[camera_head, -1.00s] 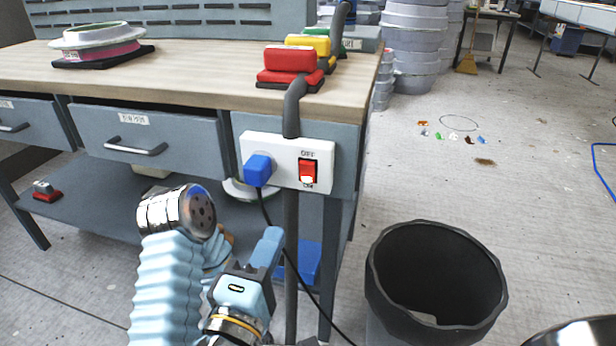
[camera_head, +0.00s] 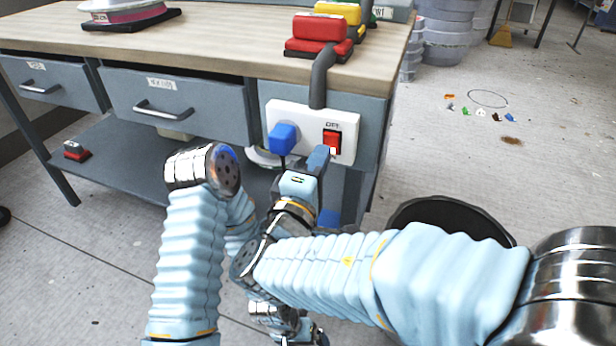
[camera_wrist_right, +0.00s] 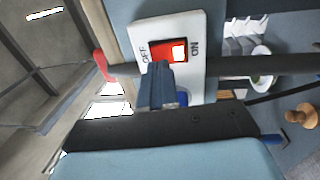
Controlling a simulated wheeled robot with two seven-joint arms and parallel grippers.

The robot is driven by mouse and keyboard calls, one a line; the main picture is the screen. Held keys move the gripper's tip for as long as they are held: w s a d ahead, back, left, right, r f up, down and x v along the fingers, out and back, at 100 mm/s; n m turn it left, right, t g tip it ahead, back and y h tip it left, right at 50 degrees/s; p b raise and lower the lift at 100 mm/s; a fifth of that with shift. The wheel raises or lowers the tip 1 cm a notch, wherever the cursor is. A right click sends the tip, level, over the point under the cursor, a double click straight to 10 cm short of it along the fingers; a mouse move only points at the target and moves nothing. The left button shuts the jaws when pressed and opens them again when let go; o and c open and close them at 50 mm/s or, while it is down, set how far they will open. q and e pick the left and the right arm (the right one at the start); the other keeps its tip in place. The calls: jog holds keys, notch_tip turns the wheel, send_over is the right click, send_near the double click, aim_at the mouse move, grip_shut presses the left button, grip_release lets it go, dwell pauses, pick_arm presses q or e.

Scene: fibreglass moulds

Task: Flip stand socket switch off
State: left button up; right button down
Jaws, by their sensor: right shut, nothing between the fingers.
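The socket (camera_head: 355,122) is a white plate on the front of the bench's right end, with a blue plug (camera_head: 283,137) in its left part. The red rocker switch (camera_head: 332,137) sits at its right, under the OFF label; my gripper hides the ON label. In the right wrist view the switch (camera_wrist_right: 160,50) has a bright patch at its ON side. My right gripper (camera_head: 319,158) is shut and empty, its tips just below the switch. In the right wrist view its tips (camera_wrist_right: 158,66) overlap the switch's edge; contact is unclear. My left arm bends at the left; its fingers cannot be made out.
A black bin (camera_head: 450,212) stands at right, partly behind my right arm. Drawers (camera_head: 175,105) lie left of the socket. The floor at right is mostly open.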

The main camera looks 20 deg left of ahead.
aim_at(331, 144)
pick_arm(q)
jog(key=shift+r, duration=0.25)
pick_arm(e)
jog(key=shift+w+r, duration=0.15)
jog(key=shift+w, duration=1)
